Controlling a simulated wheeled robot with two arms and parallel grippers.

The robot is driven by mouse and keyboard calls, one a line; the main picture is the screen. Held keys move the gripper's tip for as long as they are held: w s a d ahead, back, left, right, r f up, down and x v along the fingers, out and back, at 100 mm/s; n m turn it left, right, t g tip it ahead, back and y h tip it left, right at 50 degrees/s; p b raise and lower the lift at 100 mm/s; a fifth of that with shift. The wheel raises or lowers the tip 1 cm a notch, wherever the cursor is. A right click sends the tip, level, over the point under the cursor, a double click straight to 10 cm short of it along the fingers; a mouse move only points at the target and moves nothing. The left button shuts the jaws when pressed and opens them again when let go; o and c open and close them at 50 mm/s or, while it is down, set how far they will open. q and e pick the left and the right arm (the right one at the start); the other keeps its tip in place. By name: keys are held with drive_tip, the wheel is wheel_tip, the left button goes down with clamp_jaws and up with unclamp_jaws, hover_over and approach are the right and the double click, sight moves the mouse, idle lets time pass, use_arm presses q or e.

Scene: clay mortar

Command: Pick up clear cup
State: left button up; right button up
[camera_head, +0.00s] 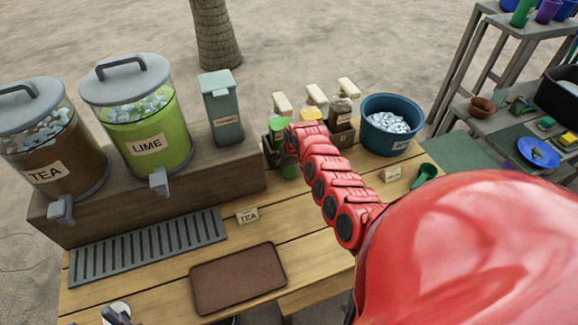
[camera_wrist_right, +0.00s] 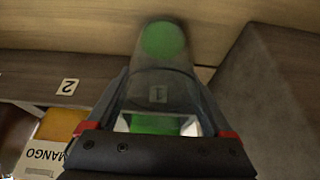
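The clear cup (camera_wrist_right: 158,72) shows in the right wrist view, with a green patch at its far end. In the head view the cup's green lower part (camera_head: 289,171) shows in front of the bottle holder; my red right arm (camera_head: 330,185) hides much of the gripper. I cannot tell whether the cup touches the table. A dark tip (camera_head: 115,316) at the bottom left may be my left gripper; its state is unclear.
Pump bottles stand behind the cup, including a mango bottle (camera_wrist_right: 42,140). A blue ice tub (camera_head: 390,125) stands to the right, with a green scoop (camera_head: 425,174) nearby. Tea (camera_head: 50,150) and lime (camera_head: 140,125) dispensers stand left. A brown mat (camera_head: 238,278) lies in front.

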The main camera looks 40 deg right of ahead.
drive_tip(key=c, duration=0.8)
drive_tip(key=shift+r, duration=0.2)
